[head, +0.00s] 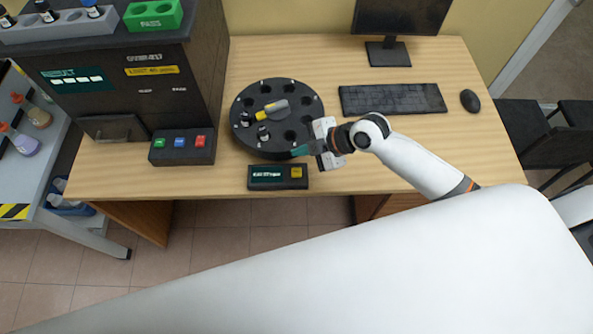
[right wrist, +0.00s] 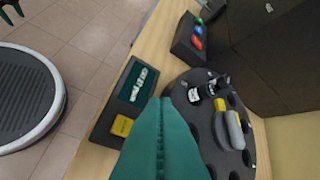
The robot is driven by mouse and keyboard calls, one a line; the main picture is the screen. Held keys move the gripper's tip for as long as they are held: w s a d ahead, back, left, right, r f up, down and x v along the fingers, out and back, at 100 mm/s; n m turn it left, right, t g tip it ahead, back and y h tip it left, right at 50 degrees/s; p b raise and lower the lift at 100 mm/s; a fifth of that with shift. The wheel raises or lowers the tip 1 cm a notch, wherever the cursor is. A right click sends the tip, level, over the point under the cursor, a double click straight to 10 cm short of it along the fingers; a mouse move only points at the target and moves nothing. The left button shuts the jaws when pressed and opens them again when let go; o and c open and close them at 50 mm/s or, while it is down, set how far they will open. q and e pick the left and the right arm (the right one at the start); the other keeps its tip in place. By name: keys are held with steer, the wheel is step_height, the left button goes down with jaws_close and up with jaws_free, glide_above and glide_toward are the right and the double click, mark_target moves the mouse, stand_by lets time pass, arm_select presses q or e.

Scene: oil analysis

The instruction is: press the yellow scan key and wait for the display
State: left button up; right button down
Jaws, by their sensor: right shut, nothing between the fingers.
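The yellow scan key (head: 297,172) is on the right end of a small black box at the table's front edge. Its dark teal display (head: 267,174) carries white text too small to read. In the right wrist view, the key (right wrist: 122,126) and the lit display (right wrist: 138,83) lie left of my teal fingers. My right gripper (head: 300,151) is shut and empty, just above and behind the key, apart from it in the head view. A dark green tip at the top left corner of the right wrist view (right wrist: 12,7) may be my left gripper; its state is unclear.
A black round carousel (head: 240,133) with holes, dark vials and a yellow-grey item stands behind the box. A black analyser (head: 110,100) with a green, blue and red button panel (head: 182,150) stands left. Keyboard (head: 392,99), mouse and monitor are at the right.

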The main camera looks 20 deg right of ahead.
mark_target(294, 171)
step_height(294, 171, down, 8)
steer(key=b, duration=0.5)
steer(key=shift+r+b, duration=0.1)
steer(key=shift+b, duration=0.3)
stand_by(1.4)
steer(key=shift+f+b, duration=0.35)
steer(key=shift+f, duration=0.05)
steer(key=shift+f+b, duration=0.5)
steer(key=shift+f, duration=0.05)
stand_by(0.5)
steer(key=shift+r, duration=0.15)
steer(key=shift+r+p, duration=0.8)
